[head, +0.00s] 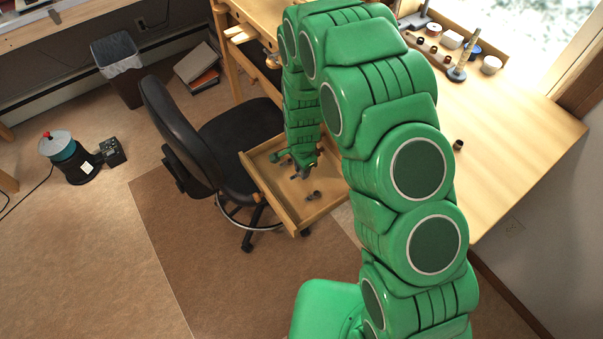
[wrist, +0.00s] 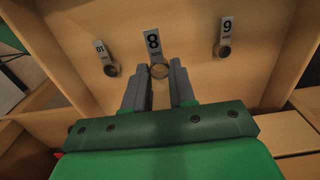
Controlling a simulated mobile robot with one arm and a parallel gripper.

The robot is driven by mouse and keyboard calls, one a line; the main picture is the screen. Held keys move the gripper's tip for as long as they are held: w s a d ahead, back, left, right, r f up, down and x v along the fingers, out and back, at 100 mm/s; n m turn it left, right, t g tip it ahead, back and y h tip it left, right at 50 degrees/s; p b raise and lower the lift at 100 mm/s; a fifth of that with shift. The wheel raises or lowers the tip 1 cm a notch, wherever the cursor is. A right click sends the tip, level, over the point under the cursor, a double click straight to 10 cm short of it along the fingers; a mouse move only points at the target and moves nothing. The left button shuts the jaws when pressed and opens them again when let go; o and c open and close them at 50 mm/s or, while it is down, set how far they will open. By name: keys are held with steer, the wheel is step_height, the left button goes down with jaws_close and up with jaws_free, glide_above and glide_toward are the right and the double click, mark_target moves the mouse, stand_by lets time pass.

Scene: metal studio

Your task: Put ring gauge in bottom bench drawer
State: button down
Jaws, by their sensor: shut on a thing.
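My gripper (head: 303,172) reaches down into an open wooden drawer (head: 268,188) that is pulled out from the bench. The held gauge is not clear in the head view.
A black office chair (head: 240,135) stands just left of the drawer. The wooden bench top (head: 520,130) holds a small dark ring (head: 458,145) and a tray of parts at the back. A bin (head: 122,75) and a dark green-banded canister (head: 72,160) stand on the floor at left.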

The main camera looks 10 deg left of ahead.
steer(key=shift+w+a+f, duration=0.15)
steer(key=shift+w+f, duration=0.15)
steer(key=shift+f, duration=1.6)
steer(key=c, duration=0.9)
jaws_free()
steer(key=shift+f, duration=0.1)
steer(key=shift+c, duration=0.2)
step_height(320, 180, up, 12)
